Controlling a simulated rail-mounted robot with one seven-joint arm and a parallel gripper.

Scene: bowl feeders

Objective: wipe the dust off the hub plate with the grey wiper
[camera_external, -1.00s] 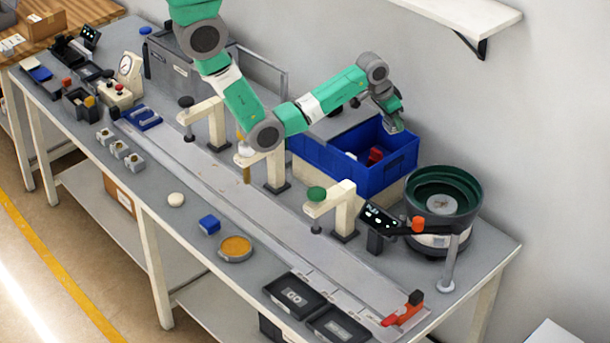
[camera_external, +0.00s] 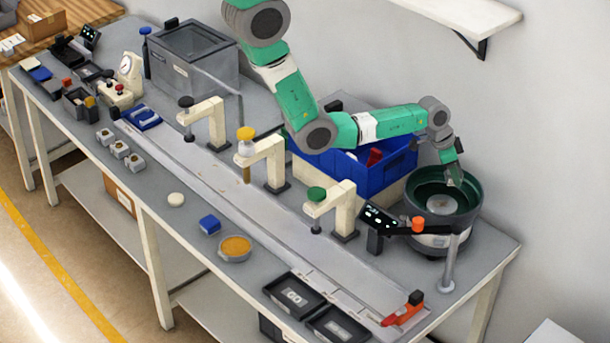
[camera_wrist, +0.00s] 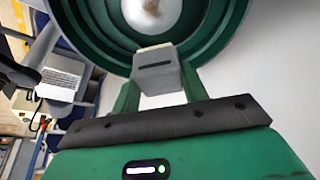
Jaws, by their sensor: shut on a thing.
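My gripper (camera_external: 454,176) is over the dark green feeder bowl (camera_external: 420,188) at the right end of the bench, pointing down. In the wrist view my gripper (camera_wrist: 158,80) is shut on the grey wiper (camera_wrist: 155,72), a small block with a dark slot and a pale edge strip. The pale round hub plate (camera_external: 441,205) is in the middle of the bowl. In the wrist view the hub plate (camera_wrist: 165,22) is just beyond the wiper, with a brownish dust patch on it. I cannot tell whether the wiper touches the plate.
The blue bin (camera_external: 400,165) with a red thing inside stands left of the bowl. A small display (camera_external: 380,217) and an orange-topped arm on a post (camera_external: 449,262) stand close in front of the bowl. Several cream press stands (camera_external: 343,210) line the track.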

